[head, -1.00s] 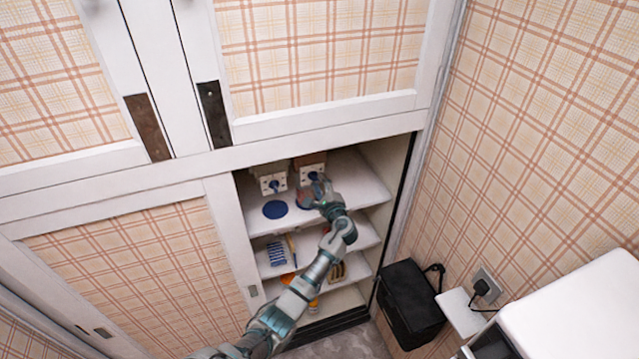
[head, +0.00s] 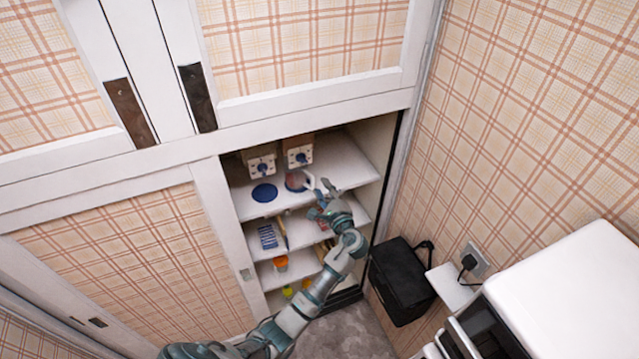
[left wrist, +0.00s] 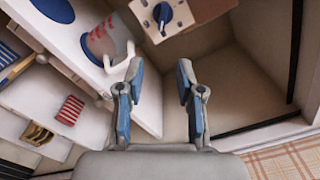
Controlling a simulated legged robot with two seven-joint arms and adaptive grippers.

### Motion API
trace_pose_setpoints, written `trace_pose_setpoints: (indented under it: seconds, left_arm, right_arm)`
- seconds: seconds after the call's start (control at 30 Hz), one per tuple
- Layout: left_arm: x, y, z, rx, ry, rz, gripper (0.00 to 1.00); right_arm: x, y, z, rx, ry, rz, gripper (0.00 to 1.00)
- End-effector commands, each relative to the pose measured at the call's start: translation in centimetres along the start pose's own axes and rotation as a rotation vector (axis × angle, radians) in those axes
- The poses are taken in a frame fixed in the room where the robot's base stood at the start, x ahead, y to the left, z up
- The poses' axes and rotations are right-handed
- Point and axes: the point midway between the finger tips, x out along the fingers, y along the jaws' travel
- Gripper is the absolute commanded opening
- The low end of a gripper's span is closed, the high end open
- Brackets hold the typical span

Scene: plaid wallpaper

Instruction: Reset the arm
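My left arm reaches into the open cupboard, and its gripper (head: 327,188) is at the front of the upper shelf, right of a mug. In the left wrist view the gripper (left wrist: 160,68) is open, with nothing between its blue-padded fingers. The mug (left wrist: 101,42) is grey with red marks and a white handle, and stands on the shelf left of the fingers, apart from them. It also shows in the head view (head: 296,181). My right gripper is not in view.
Two boxes with blue knobs (head: 262,164) (head: 299,154) stand behind the mug. A blue disc (head: 264,193) lies left of it. Lower shelves (head: 268,237) hold small items. A black bag (head: 402,281) and a white appliance (head: 560,290) are at the right.

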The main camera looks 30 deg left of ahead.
Motion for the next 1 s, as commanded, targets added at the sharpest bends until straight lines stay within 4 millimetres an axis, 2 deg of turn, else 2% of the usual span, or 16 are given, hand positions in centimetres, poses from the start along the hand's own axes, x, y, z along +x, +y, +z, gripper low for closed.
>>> trace_pose_setpoints:
  seconds: [0.43, 0.57, 0.67, 0.77, 0.8, 0.87, 0.9, 0.97, 1.0]
  left_arm:
    - [0.0, 0.0, 0.0, 0.0, 0.0, 0.0, 0.36]
    - [0.0, 1.8, -1.5, 0.0, 0.036, 0.016, 0.36]
    - [-0.2, 6.0, -4.9, -0.003, 0.121, 0.055, 0.36]
    - [-1.0, 12.6, -9.4, -0.024, 0.239, 0.128, 0.36]
    - [-1.6, 15.5, -11.2, -0.039, 0.289, 0.166, 0.36]
    - [-2.7, 19.9, -13.5, -0.064, 0.356, 0.227, 0.36]
    - [-3.6, 22.9, -14.9, -0.084, 0.398, 0.272, 0.36]
    - [-5.1, 27.5, -16.7, -0.117, 0.454, 0.344, 0.36]
    - [-6.3, 30.6, -17.8, -0.14, 0.487, 0.396, 0.36]
  right_arm:
    - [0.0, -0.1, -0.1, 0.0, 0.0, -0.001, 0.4]
    - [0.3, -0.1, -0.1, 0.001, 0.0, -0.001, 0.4]
    - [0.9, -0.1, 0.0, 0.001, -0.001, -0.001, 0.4]
    - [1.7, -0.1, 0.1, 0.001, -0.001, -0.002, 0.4]
    - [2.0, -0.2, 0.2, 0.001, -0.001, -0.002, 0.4]
    - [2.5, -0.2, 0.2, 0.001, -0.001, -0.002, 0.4]
    - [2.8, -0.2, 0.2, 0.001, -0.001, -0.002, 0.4]
    - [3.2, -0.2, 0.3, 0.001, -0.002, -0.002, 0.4]
    - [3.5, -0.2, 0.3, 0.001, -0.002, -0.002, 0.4]
